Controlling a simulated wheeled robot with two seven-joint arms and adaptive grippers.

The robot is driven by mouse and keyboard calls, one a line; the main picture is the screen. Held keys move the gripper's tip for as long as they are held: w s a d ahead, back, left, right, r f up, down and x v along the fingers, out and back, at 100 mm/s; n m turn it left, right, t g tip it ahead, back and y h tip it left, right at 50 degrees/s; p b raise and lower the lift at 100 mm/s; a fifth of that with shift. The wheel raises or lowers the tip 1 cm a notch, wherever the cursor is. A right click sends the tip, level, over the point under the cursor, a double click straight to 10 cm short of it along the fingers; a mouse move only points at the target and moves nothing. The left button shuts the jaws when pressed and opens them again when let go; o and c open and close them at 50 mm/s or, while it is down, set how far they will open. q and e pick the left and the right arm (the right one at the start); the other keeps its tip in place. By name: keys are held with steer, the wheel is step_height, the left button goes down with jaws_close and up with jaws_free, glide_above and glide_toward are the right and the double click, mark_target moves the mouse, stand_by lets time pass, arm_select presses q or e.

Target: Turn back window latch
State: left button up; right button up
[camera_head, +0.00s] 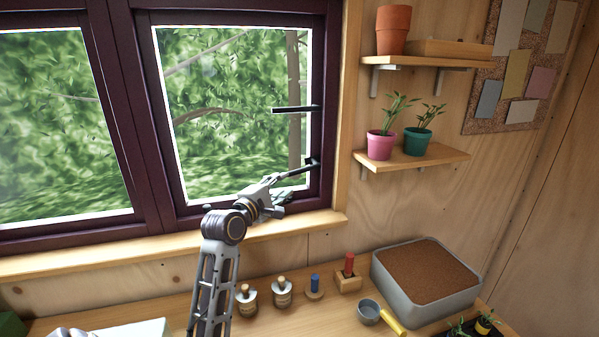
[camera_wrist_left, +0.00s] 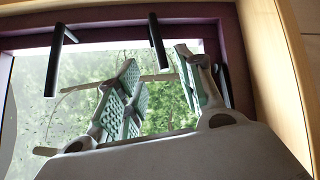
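The window's right sash (camera_head: 326,85) has a dark purple frame with two black latch handles on its right side. The upper latch (camera_head: 295,109) points left across the glass, and the lower latch (camera_head: 298,171) also points left, sloping slightly down. My left gripper (camera_head: 275,192) is at the lower latch, above the sill. In the left wrist view its green-padded fingers (camera_wrist_left: 158,75) are apart, with the lower latch (camera_wrist_left: 157,42) showing between their tips. Contact cannot be told. The upper latch (camera_wrist_left: 57,62) hangs to the left of the fingers there. My right gripper is not in view.
A wooden sill (camera_head: 170,248) runs below the window. Shelves with potted plants (camera_head: 380,145) are on the right wall. The bench holds a soil tub (camera_head: 428,280), a yellow-handled scoop (camera_head: 370,312) and several small wooden-based items. The space before the upper glass is clear.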

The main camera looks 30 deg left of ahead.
mark_target(298, 172)
arm_select(q)
steer(key=shift+w+a+p, duration=0.2)
steer(key=shift+w+p, duration=0.25)
steer(key=shift+w, duration=1.5)
steer(key=shift+w+a+p, duration=0.15)
steer(key=shift+w+p, duration=0.3)
steer(key=shift+w, duration=1.45)
steer(key=shift+w+a+p, duration=0.2)
steer(key=shift+w+p, duration=0.25)
steer(key=shift+w, duration=1.5)
steer(key=shift+w+f, duration=0.1)
steer(key=shift+w, duration=0.4)
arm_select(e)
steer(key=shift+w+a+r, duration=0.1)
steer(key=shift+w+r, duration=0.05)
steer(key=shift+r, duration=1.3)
arm_select(q)
steer(key=shift+c, duration=0.2)
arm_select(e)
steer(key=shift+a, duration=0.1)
arm_select(q)
jaws_close()
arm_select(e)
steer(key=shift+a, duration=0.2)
